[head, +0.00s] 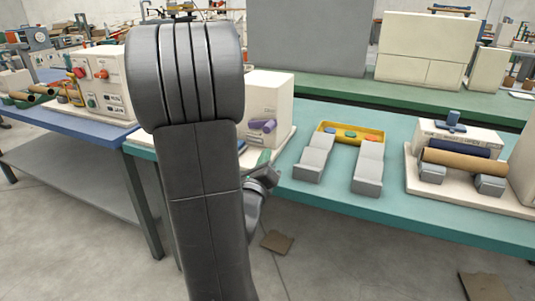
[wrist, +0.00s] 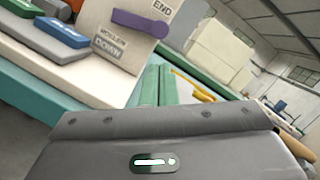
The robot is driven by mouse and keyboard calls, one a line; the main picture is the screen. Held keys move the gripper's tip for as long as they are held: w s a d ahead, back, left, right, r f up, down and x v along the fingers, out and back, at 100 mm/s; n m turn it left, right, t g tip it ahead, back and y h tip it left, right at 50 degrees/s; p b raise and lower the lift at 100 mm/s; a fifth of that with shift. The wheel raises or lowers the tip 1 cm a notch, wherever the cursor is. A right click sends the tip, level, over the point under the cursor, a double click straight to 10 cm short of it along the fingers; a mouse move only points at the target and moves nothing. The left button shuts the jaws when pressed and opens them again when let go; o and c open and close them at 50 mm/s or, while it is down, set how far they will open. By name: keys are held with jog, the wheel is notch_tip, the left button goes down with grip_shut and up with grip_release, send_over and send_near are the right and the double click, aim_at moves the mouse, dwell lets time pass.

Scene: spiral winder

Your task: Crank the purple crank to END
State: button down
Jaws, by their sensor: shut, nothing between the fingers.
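The purple crank (head: 262,125) is on the front face of a cream machine box (head: 268,95) in the head view. In the wrist view the crank (wrist: 140,22) lies along the face, with the END label (wrist: 162,7) just above its right part. A ROLLER DOWN label (wrist: 107,47) is below it. My gripper (wrist: 158,84) has its green fingers shut together with nothing between them, below and apart from the crank. In the head view the gripper (head: 264,160) shows beside my arm, below the box; my arm hides the box's left part.
A blue pad (wrist: 62,31) and a green pad (wrist: 24,7) sit beside the labels. On the teal table (head: 300,196) to the right are grey blocks (head: 314,158), a yellow tray (head: 327,127) and a roller machine with a brown roll (head: 465,164).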

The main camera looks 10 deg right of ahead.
aim_at(259, 127)
jog(key=p+x, duration=0.1)
jog(key=x, duration=0.6)
jog(key=shift+d, duration=0.1)
jog(key=shift+w, duration=0.1)
jog(key=shift+w+a+r+n+b, duration=0.1)
jog(key=shift+a+r+n+b, duration=0.1)
jog(key=shift+r+n+b, duration=0.4)
jog(key=shift+r, duration=0.15)
